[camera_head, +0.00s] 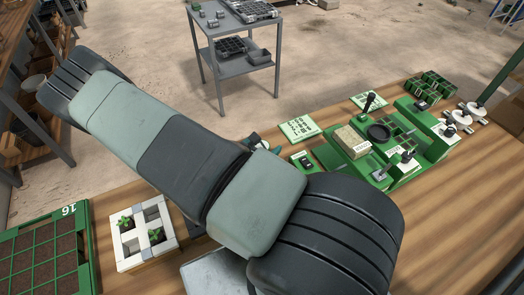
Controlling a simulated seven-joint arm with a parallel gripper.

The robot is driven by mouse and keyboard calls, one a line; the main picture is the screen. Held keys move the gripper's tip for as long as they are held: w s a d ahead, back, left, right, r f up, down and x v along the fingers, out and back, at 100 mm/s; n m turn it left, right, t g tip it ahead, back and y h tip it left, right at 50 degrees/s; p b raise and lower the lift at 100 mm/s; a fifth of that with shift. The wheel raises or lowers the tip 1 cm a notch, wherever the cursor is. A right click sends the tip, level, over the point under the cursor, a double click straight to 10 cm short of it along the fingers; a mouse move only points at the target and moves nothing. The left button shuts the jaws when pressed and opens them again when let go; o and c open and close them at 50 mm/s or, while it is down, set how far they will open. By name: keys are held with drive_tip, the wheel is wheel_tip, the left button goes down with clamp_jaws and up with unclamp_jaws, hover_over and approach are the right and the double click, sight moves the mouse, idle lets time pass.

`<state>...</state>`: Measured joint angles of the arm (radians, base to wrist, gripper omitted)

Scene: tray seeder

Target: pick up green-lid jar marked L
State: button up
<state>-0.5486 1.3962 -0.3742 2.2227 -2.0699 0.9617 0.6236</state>
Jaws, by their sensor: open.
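I cannot make out a green-lid jar marked L in the camera_head view. My large arm links cross the middle of the picture and hide much of the wooden bench (455,215) under and behind them. A small dark and teal piece (262,143) shows just past the arm's upper edge; I cannot tell what it is. My gripper's fingertips cannot be made out.
Green seeder fixtures (432,150) stand at the right. A grey cart (236,68) stands beyond the bench. Bare bench shows at the lower right.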

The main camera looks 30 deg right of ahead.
drive_tip(key=shift+w+d+f, duration=0.2)
drive_tip(key=shift+d, duration=0.2)
drive_tip(key=c, duration=1.1)
drive_tip(key=shift+r, duration=0.15)
